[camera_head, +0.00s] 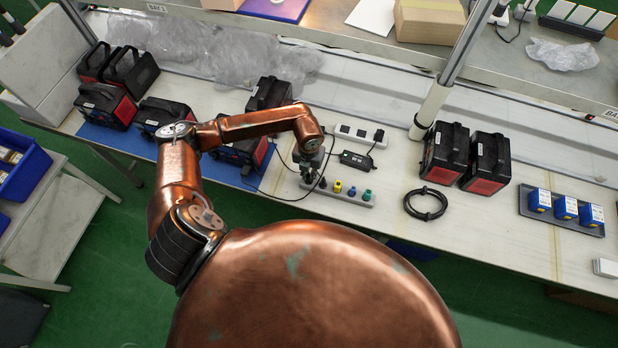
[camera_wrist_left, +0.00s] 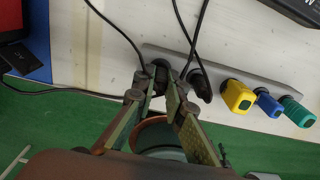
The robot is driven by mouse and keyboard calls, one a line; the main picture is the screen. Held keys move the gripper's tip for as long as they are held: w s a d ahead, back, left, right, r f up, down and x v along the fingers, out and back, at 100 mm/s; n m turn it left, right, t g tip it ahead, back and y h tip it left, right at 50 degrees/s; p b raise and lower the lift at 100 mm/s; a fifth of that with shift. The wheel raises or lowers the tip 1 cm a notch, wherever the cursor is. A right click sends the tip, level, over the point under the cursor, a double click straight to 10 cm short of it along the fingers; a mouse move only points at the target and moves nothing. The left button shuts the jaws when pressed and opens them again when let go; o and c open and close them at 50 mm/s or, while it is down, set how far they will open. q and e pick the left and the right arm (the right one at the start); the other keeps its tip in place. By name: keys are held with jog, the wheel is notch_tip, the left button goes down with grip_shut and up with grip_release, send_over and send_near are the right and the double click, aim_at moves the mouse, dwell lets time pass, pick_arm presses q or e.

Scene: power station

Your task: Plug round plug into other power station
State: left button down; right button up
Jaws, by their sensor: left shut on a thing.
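My left gripper (camera_head: 311,172) is over the left end of a grey holder strip (camera_head: 350,197). In the left wrist view its fingers (camera_wrist_left: 161,84) are shut on a black plug (camera_wrist_left: 160,70), mostly hidden between them, so I cannot tell whether it is the round one or still sits in the strip. A second black plug (camera_wrist_left: 201,84) stands beside it, then yellow (camera_wrist_left: 237,96), blue (camera_wrist_left: 267,103) and teal (camera_wrist_left: 297,111) plugs. Power stations, black with red, stand at left, one at the back (camera_head: 269,93), and two at right (camera_head: 446,153) (camera_head: 487,162). My right gripper is out of view.
A white socket strip (camera_head: 358,134) and a black adapter (camera_head: 356,160) lie behind the holder. Loose black cables cross the bench near my gripper. A coiled cable (camera_head: 426,204) lies right. A grey tray (camera_head: 582,224) holds blue boxes.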

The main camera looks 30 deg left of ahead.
aim_at(309, 174)
pick_arm(q)
jog(key=shift+r+p, duration=1.6)
jog(key=shift+r, duration=1)
